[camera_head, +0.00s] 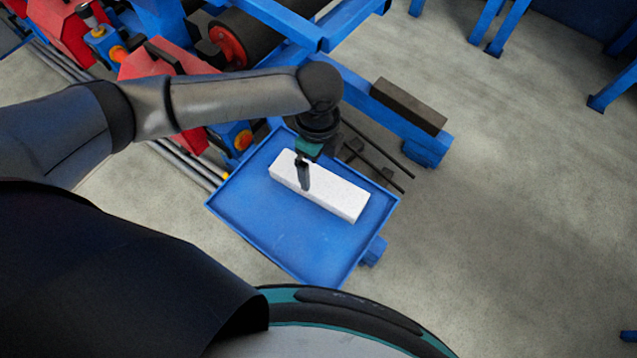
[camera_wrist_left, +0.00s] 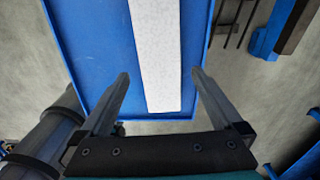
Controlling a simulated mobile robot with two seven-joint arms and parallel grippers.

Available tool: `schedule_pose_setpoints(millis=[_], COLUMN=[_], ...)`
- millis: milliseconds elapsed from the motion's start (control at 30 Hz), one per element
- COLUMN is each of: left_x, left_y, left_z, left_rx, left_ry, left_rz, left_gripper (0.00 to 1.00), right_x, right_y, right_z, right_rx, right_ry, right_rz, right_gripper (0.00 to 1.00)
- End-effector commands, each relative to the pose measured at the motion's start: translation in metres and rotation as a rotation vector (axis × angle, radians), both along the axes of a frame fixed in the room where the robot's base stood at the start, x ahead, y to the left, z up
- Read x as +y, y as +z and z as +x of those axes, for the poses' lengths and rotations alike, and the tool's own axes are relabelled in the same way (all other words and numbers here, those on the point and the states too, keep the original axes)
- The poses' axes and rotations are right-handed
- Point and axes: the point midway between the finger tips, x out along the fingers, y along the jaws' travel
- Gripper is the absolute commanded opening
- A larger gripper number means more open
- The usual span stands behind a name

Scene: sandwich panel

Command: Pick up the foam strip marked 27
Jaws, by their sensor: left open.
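A white foam strip (camera_head: 330,193) lies in a blue tray (camera_head: 250,215). No number can be read on it. It also shows in the left wrist view (camera_wrist_left: 157,55), running away from me with its near end toward the gripper. My left gripper (camera_head: 304,187) is over the strip in the head view, pointing down. In the left wrist view its two fingers (camera_wrist_left: 158,78) are apart, one on each side of the strip, with nothing between them held. I cannot tell how high the fingertips are above the strip. My right gripper is not in view.
Blue machine framing with a dark roller (camera_head: 265,35) and red housings (camera_head: 60,25) stands behind and left of the tray. A blue beam with a dark block (camera_head: 408,106) is beyond it at the right. Grey floor (camera_head: 510,200) is clear to the right.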

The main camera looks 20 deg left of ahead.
Motion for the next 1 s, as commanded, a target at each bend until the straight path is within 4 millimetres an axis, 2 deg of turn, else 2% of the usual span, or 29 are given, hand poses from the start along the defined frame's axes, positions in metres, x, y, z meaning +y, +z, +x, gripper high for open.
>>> schedule_pose_setpoints(millis=[100, 333, 600, 900, 1000], left_x=[0.0, -0.001, -0.001, -0.001, -0.001], left_y=[-0.018, -0.033, -0.072, -0.077, -0.076], left_z=[-0.001, -0.001, -0.002, -0.002, -0.002], left_rx=[0.002, 0.0, 0.0, -0.002, -0.002], left_ry=[0.0, 0.0, 0.0, -0.001, 0.0], left_rz=[0.0, -0.001, 0.0, -0.001, -0.001], left_gripper=[1.0, 1.0, 1.0, 1.0, 0.9], right_x=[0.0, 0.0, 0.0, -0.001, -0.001], right_y=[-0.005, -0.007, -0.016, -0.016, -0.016], right_z=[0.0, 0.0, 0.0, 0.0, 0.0], right_rx=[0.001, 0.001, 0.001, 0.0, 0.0], right_ry=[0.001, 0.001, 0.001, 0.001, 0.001], right_rz=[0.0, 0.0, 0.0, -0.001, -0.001], right_gripper=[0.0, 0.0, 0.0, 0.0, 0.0])
